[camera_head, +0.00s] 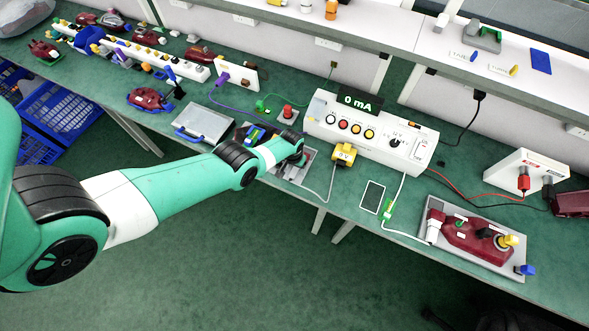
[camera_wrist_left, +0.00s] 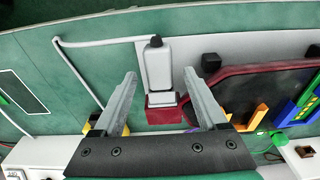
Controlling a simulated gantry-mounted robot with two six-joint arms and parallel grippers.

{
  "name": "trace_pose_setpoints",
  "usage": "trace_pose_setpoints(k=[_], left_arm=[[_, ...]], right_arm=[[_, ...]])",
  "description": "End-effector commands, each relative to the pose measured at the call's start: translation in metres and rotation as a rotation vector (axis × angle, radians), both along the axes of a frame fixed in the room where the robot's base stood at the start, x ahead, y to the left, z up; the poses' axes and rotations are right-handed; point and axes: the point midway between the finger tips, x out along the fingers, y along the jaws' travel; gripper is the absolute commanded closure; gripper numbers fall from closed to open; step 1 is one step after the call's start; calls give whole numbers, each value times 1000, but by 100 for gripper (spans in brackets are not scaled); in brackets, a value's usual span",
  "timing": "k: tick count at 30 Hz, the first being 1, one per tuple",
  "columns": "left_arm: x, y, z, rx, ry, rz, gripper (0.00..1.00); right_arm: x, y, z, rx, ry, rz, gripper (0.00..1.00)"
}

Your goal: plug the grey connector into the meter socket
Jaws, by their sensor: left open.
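The grey connector (camera_wrist_left: 158,66) shows in the left wrist view, with a light grey body and a black end. Its other end meets a dark red block (camera_wrist_left: 163,112) beside a red lamp housing (camera_wrist_left: 262,88). A white cable runs from the black end. My left gripper (camera_wrist_left: 160,85) is open, with one finger on each side of the connector and visible gaps. In the head view my left gripper (camera_head: 298,158) covers most of the connector. The white meter box (camera_head: 372,132) reads 0 mA. I cannot make out which opening is its socket. My right gripper is not in view.
A yellow block (camera_head: 344,155) is at the meter's front, with a cable. A dark flat panel (camera_head: 373,196) lies right of it. A second red lamp (camera_head: 470,236) sits on a plate at the right. A grey tray (camera_head: 203,123) lies left of my gripper.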

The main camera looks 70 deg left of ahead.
Motion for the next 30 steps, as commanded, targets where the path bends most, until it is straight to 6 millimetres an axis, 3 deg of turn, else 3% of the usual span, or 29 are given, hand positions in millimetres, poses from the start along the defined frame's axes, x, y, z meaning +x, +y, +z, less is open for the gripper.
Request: trace_pose_setpoints(k=[5, 17, 20, 21, 26, 30], left_arm=[[0, 0, 1, 0, 0, 0, 27], [0, 0, 1, 0, 0, 0, 99], [0, 0, 1, 0, 0, 0, 100], [0, 0, 1, 0, 0, 0, 68], [0, 0, 1, 0, 0, 0, 97], [0, 0, 1, 0, 0, 0, 100]], right_arm=[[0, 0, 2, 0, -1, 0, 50], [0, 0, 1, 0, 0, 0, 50], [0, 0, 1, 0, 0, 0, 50], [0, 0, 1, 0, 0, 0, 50], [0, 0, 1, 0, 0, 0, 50], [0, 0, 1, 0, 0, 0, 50]])
